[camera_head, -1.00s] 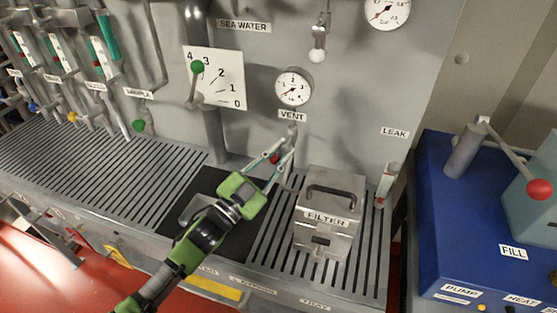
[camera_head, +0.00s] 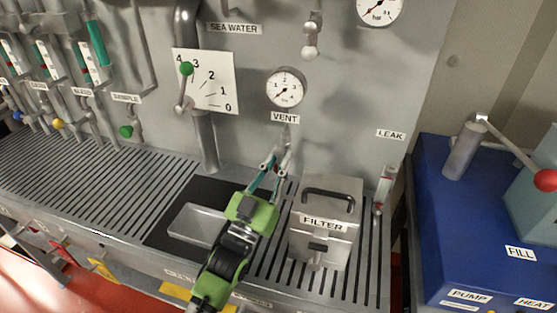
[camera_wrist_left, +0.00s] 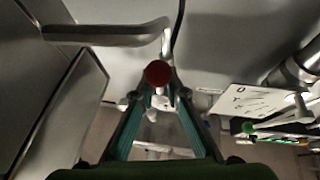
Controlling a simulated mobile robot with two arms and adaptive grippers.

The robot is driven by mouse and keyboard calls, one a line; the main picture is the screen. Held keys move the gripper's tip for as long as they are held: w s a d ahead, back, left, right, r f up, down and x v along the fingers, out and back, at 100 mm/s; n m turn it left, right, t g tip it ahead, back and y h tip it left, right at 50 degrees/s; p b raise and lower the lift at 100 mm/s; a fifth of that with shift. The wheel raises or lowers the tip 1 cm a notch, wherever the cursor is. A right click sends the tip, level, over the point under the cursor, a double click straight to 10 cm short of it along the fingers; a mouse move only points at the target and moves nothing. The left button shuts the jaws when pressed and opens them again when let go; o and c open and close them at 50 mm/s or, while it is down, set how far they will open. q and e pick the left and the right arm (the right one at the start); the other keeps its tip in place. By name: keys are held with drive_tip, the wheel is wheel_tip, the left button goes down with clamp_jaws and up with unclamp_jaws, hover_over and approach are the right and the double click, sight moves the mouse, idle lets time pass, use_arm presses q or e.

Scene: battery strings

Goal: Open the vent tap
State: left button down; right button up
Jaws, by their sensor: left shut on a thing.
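The vent tap (camera_head: 286,139) is on the grey wall panel, below the VENT label (camera_head: 285,118) and the small round gauge above it. My left gripper (camera_head: 275,162) reaches up to it from below. In the left wrist view the tap's red knob (camera_wrist_left: 157,73) sits between the fingertips of my left gripper (camera_wrist_left: 157,88), and the fingers are shut on it. My right gripper is in neither view.
The FILTER box (camera_head: 325,235) with its dark handle stands on the slatted tray just right of my left gripper. A shallow metal basin (camera_head: 196,224) lies to the left. The LEAK tube (camera_head: 384,187) and the blue FILL unit (camera_head: 450,235) are further right.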

use_arm(q)
drive_tip(key=shift+r, duration=0.25)
drive_tip(key=c, duration=2.2)
unclamp_jaws()
drive_tip(key=shift+s, duration=0.1)
drive_tip(key=shift+f, duration=0.1)
drive_tip(key=shift+s+f, duration=0.1)
drive_tip(key=shift+s, duration=0.05)
drive_tip(key=shift+s+a+f, duration=0.15)
drive_tip(key=shift+s+a, duration=1)
drive_tip(key=shift+s, duration=0.95)
drive_tip(key=shift+s+a+f, duration=0.2)
drive_tip(key=shift+s+a, duration=1)
drive_tip(key=shift+s, duration=0.95)
drive_tip(key=shift+s+a+f, duration=0.15)
drive_tip(key=shift+s+a, duration=1)
drive_tip(key=shift+s, duration=0.95)
